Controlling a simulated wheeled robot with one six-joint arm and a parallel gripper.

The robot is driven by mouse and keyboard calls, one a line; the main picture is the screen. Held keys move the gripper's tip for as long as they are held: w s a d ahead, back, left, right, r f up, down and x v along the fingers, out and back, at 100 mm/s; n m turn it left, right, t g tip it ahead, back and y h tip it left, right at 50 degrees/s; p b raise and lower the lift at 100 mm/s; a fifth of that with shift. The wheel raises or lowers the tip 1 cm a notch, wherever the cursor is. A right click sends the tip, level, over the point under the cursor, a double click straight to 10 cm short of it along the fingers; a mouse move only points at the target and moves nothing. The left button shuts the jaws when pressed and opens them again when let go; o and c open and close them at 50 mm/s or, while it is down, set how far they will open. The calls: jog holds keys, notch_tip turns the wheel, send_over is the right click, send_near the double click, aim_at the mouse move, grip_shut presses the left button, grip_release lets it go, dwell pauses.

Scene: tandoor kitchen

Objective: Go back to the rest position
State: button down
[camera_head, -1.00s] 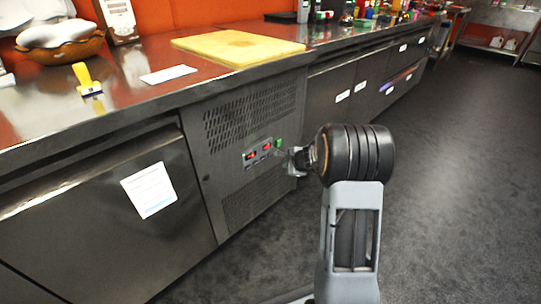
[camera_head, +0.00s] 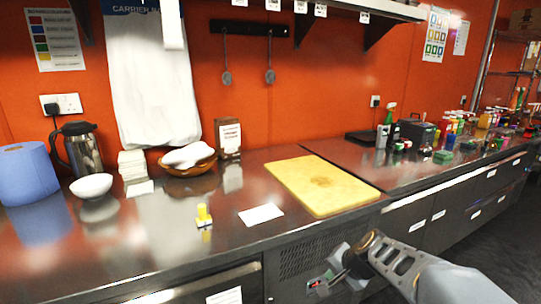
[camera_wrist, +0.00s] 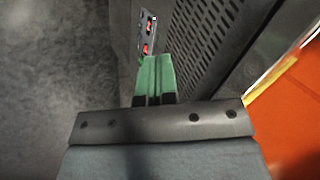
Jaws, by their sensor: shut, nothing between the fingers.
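My gripper (camera_head: 330,275) is in front of the counter's steel front, below the worktop edge, with my arm coming in from the lower right. In the wrist view its green fingers (camera_wrist: 155,75) are together with nothing between them. Behind the fingertips is a control panel (camera_wrist: 147,35) with red displays; I cannot tell the exact gap between them. The panel is partly hidden by my gripper in the head view.
The steel counter (camera_head: 130,240) holds a yellow cutting board (camera_head: 325,187), a white card (camera_head: 261,215), a small yellow object (camera_head: 204,216), a bread basket (camera_head: 188,165), a white bowl (camera_head: 91,185) and a blue roll (camera_head: 25,178). Bare floor (camera_wrist: 60,70) shows in the wrist view.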

jog(key=s+r+n+g+h+p, duration=0.1)
jog(key=s+r+n+h+p, duration=0.1)
jog(key=s+r+n+p, duration=0.2)
jog(key=s+r+n+h+p, duration=0.1)
jog(key=s+r+n+p, duration=0.3)
jog(key=s+r+p, duration=0.6)
notch_tip(320, 180, up, 6)
jog(key=shift+s+r+n+g+h+p, duration=0.15)
jog(key=shift+s+n+g+h+p, duration=0.2)
jog(key=shift+p, duration=0.6)
jog(key=shift+a, duration=0.2)
